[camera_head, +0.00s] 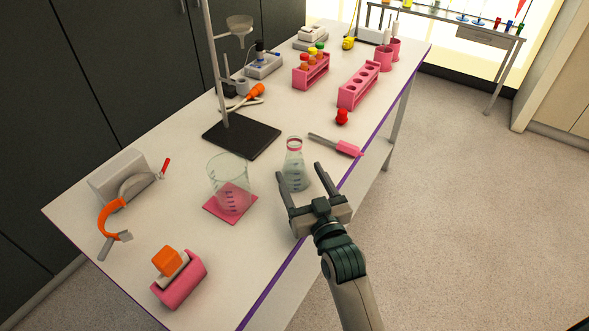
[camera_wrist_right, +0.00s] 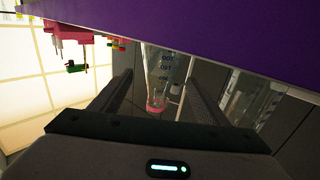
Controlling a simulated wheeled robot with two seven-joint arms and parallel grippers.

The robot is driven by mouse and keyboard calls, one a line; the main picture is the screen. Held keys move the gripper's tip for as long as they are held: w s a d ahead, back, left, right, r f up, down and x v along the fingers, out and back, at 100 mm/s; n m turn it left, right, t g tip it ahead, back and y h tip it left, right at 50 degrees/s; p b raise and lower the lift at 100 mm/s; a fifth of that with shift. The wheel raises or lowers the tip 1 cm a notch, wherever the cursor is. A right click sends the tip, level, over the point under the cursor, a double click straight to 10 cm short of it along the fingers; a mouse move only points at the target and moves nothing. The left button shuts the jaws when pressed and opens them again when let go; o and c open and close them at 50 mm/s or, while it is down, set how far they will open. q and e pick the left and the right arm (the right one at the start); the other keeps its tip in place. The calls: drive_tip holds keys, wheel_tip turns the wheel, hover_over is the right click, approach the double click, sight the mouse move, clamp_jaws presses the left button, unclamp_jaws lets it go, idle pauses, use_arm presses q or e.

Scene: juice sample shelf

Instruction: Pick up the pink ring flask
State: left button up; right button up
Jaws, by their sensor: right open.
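The pink ring flask (camera_head: 294,172) is a clear conical flask with a pink ring round its neck. It stands upright near the table's purple front edge. My right gripper (camera_head: 302,176) is open at the flask's near side, its fingers pointing toward it. In the right wrist view the flask (camera_wrist_right: 158,75) appears upside down between the two open fingers (camera_wrist_right: 160,88), with its pink ring low in the picture. I see no finger closed on it; how deep it sits between them is hard to tell. My left gripper is not in view.
A large beaker (camera_head: 229,178) on a pink mat (camera_head: 227,213) stands left of the flask. A pink-handled tool (camera_head: 347,148) and red stopper (camera_head: 342,117) lie to the right. A stand with a black base (camera_head: 241,138) is behind. Pink racks (camera_head: 358,86) stand farther back.

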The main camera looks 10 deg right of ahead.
sight(298, 169)
drive_tip(key=w, duration=0.2)
drive_tip(key=w+p, duration=0.1)
drive_tip(key=shift+w+a+r+p, duration=0.1)
drive_tip(key=shift+w+a+p, duration=0.1)
drive_tip(key=shift+w+p, duration=0.15)
drive_tip(key=shift+w, duration=0.65)
drive_tip(key=shift+c, duration=0.5)
drive_tip(key=c, duration=1.3)
drive_tip(key=shift+o, duration=0.2)
drive_tip(key=shift+r, duration=0.25)
